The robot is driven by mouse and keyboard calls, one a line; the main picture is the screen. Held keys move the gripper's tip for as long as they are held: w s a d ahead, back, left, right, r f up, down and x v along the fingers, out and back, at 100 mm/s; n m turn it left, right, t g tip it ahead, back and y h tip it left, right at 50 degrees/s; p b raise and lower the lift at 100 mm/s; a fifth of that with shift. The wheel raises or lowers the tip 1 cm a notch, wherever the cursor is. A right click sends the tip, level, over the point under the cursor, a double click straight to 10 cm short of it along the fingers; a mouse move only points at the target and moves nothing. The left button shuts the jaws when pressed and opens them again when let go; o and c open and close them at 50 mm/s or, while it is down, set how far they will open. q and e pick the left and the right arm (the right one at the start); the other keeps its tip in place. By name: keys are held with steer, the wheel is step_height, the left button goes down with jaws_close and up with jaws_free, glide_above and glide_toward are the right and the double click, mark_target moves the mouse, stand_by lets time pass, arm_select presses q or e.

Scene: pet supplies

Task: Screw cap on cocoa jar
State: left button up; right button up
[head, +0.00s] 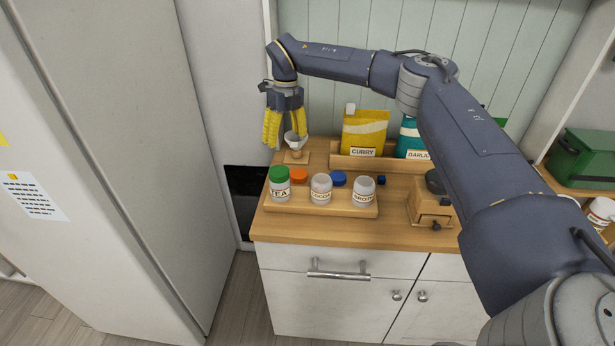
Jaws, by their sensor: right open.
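The cocoa jar (321,189) is a pale jar with a printed label, upright in the middle of a wooden tray (321,208). No coloured cap sits on it. Loose caps lie behind the jars: an orange cap (299,175), a blue cap (338,178) and a small dark blue one (381,180). I cannot tell which belongs to the cocoa jar. My right gripper (285,133) reaches across from the right, its yellow fingers open and pointing down, behind and left of the cocoa jar, apart from it. My left gripper is out of view.
A green-capped jar (280,181) and an uncapped jar (364,191) flank the cocoa jar. A pale cone-shaped piece (294,142) on a small wooden stand (296,158) is close to my right fingers. A curry packet (364,133) and a garlic packet (408,138) stand behind; a wooden box (428,208) is right.

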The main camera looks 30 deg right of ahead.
steer(key=shift+h, duration=0.4)
steer(key=d, duration=0.1)
steer(key=d+r, duration=0.1)
steer(key=d, duration=0.2)
steer(key=shift+s+r, duration=0.2)
steer(key=shift+r, duration=0.15)
steer(key=shift+a+f, duration=0.1)
glide_toward(299, 173)
step_height(299, 173, down, 5)
steer(key=shift+s+a+f, duration=0.1)
steer(key=shift+a, duration=0.05)
steer(key=shift+f, duration=2.55)
steer(key=shift+c, duration=0.3)
steer(key=c, duration=1)
